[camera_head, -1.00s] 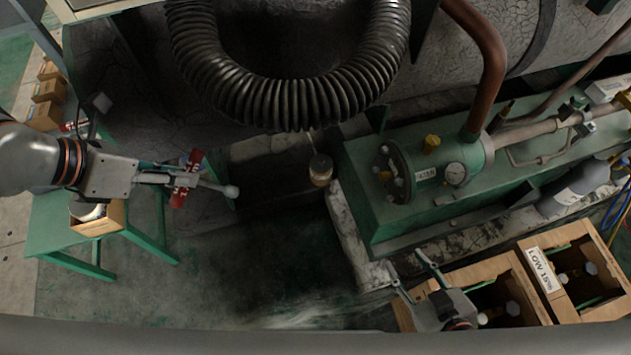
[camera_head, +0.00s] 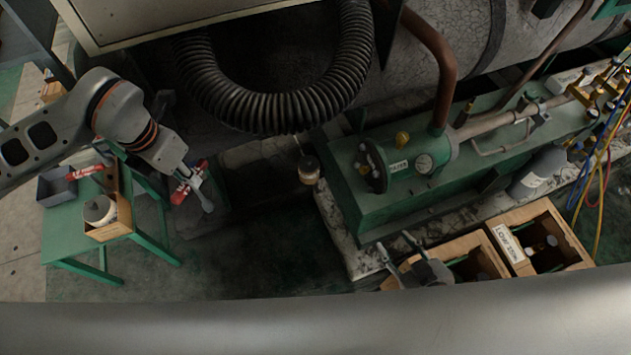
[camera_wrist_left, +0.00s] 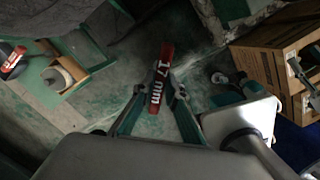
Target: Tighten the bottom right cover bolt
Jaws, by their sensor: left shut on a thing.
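My left gripper (camera_head: 188,182) is shut on a red wrench (camera_head: 198,170). In the left wrist view the wrench (camera_wrist_left: 161,78) reads "17 mm" between the fingertips. The round bolted cover (camera_head: 372,166) is on the left end of the green cylinder (camera_head: 408,160), well to the right of the wrench. Its separate bolts are too small to tell apart clearly. My right gripper (camera_head: 397,250) is open and empty, below the green unit.
The green table (camera_head: 65,235) carries a wooden box with a white roll, a dark bin and another red-handled tool (camera_head: 85,172). A ribbed black hose (camera_head: 270,115) hangs between table and cylinder. A small jar (camera_head: 308,169) hangs near it. Wooden crates (camera_head: 515,215) stand lower right.

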